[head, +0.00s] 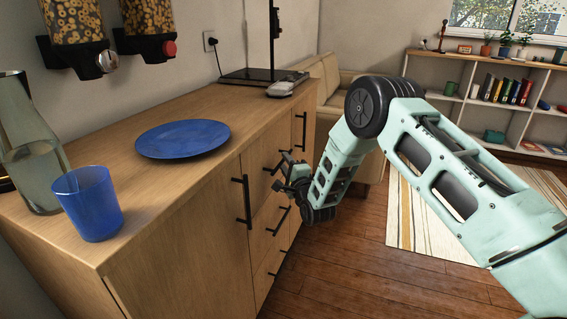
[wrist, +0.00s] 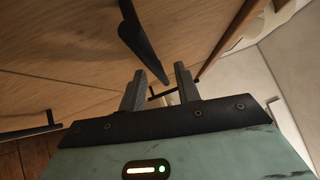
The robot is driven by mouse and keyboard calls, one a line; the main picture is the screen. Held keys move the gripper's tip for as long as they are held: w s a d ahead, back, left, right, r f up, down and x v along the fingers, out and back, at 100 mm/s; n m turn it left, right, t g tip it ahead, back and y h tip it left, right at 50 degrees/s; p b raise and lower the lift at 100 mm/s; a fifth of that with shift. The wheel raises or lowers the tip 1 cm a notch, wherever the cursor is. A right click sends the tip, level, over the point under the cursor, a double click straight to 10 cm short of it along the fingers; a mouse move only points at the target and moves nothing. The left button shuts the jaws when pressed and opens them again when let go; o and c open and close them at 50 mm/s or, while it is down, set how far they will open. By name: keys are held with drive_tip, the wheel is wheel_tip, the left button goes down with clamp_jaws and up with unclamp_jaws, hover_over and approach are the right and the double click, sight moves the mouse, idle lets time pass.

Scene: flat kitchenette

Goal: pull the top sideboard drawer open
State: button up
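The sideboard (head: 185,245) stands at the left with its drawer column between two doors. The top drawer (head: 257,163) looks closed, and its dark bar handle (head: 272,168) is partly hidden by my gripper (head: 284,172). My gripper is close in front of the upper drawers. In the wrist view my gripper (wrist: 160,85) is open, with two grey fingers apart. A dark bar handle (wrist: 143,40), apparently the top drawer's, reaches down so that its end shows between the fingertips. I cannot tell whether they touch.
A blue plate (head: 183,138), a blue cup (head: 88,203) and a glass carafe (head: 32,160) stand on the sideboard top. A door handle (head: 246,201) sticks out left of the drawers, and the middle drawer handle (head: 279,221) below. The wooden floor (head: 350,270) in front is clear.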

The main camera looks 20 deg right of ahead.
drive_tip(key=shift+w+a+r, duration=0.15)
drive_tip(key=shift+w, duration=0.85)
clamp_jaws()
